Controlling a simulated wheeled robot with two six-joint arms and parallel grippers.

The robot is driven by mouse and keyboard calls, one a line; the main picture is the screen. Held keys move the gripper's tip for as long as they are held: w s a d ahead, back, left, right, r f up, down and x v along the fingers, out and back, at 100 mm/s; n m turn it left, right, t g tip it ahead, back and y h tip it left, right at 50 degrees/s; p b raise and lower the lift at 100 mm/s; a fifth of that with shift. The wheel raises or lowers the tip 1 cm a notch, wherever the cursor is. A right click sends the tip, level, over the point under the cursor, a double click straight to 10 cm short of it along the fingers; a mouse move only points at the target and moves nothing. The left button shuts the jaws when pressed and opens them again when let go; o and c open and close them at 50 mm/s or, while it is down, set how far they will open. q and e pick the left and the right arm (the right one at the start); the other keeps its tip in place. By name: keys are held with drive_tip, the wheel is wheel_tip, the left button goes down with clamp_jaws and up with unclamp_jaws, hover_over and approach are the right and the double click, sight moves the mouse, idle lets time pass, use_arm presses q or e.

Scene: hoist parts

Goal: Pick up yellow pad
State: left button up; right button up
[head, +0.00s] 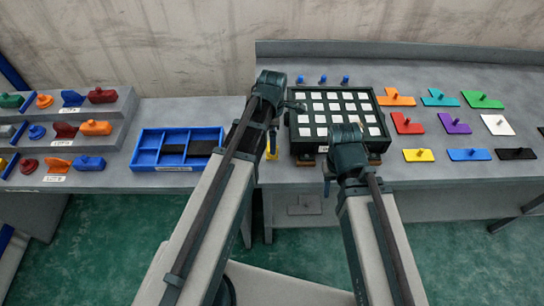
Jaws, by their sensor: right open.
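The yellow pad (418,155) lies flat on the right-hand table, with a small knob on top, at the left end of the front row of coloured pads. My right gripper (328,179) points down at the front edge of the black tray, left of the yellow pad and apart from it. It is open, and I see nothing in it. My left arm reaches up to the left side of the tray. Its gripper (273,142) is small and mostly hidden by the arm, so its jaws cannot be made out. A yellow patch (272,154) shows just below it.
The black tray (291,137) holds rows of white squares. Orange, teal, green, red, purple, white, blue and black pads surround the yellow pad's right and back sides. A blue divided bin (146,151) and stepped shelves (125,112) with coloured parts stand left.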

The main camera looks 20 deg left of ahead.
sight(269, 157)
use_arm(q)
drive_tip(key=shift+f, duration=0.35)
drive_tip(key=f+b, duration=0.5)
drive_tip(key=shift+w+d+f, duration=0.15)
drive_tip(key=shift+d, duration=0.15)
drive_tip(key=shift+c, duration=0.3)
drive_tip(key=c, duration=1.3)
drive_tip(key=shift+c, duration=0.2)
drive_tip(key=shift+r, duration=0.25)
